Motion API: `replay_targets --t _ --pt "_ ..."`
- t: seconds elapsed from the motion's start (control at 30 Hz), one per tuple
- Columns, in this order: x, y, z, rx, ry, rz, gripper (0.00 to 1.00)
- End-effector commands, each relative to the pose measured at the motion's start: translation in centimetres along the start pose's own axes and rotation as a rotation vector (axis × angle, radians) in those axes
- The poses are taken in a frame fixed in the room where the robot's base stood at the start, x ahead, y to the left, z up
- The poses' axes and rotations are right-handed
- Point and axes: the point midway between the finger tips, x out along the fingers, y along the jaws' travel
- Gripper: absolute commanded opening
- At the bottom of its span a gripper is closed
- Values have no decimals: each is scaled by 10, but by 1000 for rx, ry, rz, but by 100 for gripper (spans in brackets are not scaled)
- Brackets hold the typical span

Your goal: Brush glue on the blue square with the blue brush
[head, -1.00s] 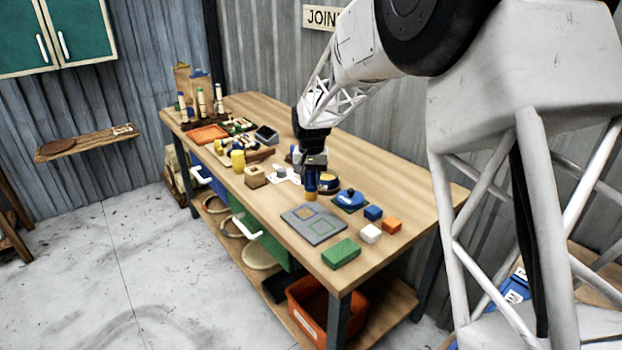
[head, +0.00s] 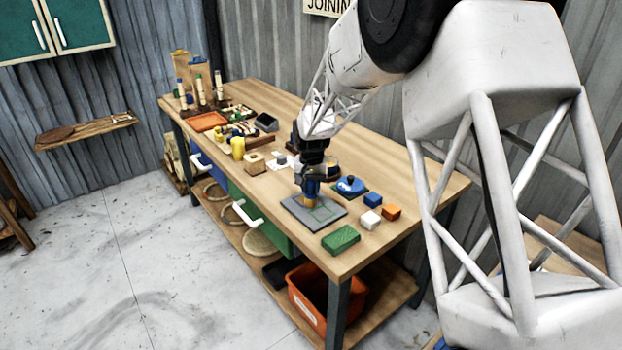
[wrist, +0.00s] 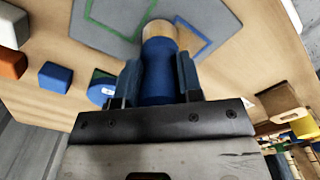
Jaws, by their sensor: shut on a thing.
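My gripper (head: 311,179) is shut on the blue brush (head: 311,189), and its two fingers clasp the brush's blue body (wrist: 157,75) in the wrist view. The brush points down, with its tan end (wrist: 160,30) over the grey board (head: 338,213). The blue square (wrist: 206,42) is an outline on this board, partly hidden behind the brush in the wrist view. The tan end overlaps the square in that view; I cannot tell if it touches the board. A green outline (wrist: 92,14) lies beside it.
A round blue thing (head: 350,184) sits right of the board. Blue (head: 373,199), white (head: 371,219) and orange (head: 391,212) blocks stand nearby, with a green block (head: 341,239) at the front. A yellow thing (head: 238,147) and other items crowd the table's far left.

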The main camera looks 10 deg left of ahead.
Motion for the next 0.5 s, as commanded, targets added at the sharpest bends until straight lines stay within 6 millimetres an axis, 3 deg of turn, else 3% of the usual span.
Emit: replay_targets --t 0.5 --pt "3 -33 -34 -1 1 0 10"
